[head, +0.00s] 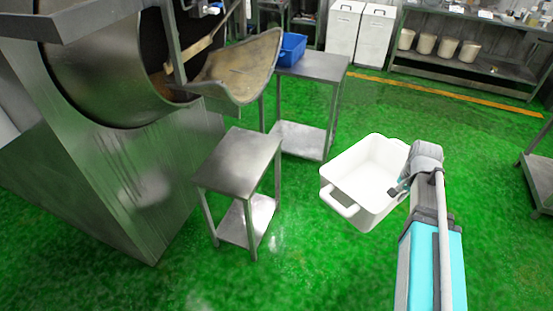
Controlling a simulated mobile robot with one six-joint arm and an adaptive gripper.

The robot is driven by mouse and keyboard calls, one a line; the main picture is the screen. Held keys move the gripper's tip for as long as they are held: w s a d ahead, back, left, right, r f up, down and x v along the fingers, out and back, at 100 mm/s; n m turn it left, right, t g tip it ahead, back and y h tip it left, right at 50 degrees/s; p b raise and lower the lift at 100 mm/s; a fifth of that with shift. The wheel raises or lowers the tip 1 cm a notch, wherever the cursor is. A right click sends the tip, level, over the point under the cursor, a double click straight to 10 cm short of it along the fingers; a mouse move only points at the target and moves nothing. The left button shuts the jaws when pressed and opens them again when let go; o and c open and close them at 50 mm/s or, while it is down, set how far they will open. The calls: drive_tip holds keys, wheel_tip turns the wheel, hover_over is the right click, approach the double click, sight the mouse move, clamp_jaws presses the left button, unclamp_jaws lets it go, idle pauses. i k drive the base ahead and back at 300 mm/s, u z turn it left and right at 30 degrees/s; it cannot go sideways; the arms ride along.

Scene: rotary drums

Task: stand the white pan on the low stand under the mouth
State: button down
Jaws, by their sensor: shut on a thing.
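The white pan (362,183) is a deep rectangular tub with a loop handle at its near left end. My gripper (401,188) is shut on the pan's right side and holds it above the green floor, to the right of the low stand. The fingertips are partly hidden by my wrist. The low stand (238,162) is a small steel table with a bare top and a lower shelf. The drum's mouth (238,72) is a flared metal lip, above and behind the stand's top in this view. The pan looks empty and roughly level.
A taller steel table (318,66) with a blue bin (291,49) stands behind the low stand. The drum's steel housing (135,175) fills the left. White bins (374,35) and a shelf rack (462,66) line the back.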

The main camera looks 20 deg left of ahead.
sight(234, 157)
drive_tip(key=u, duration=1.2)
drive_tip(key=k, duration=0.9)
drive_tip(key=i, duration=0.75)
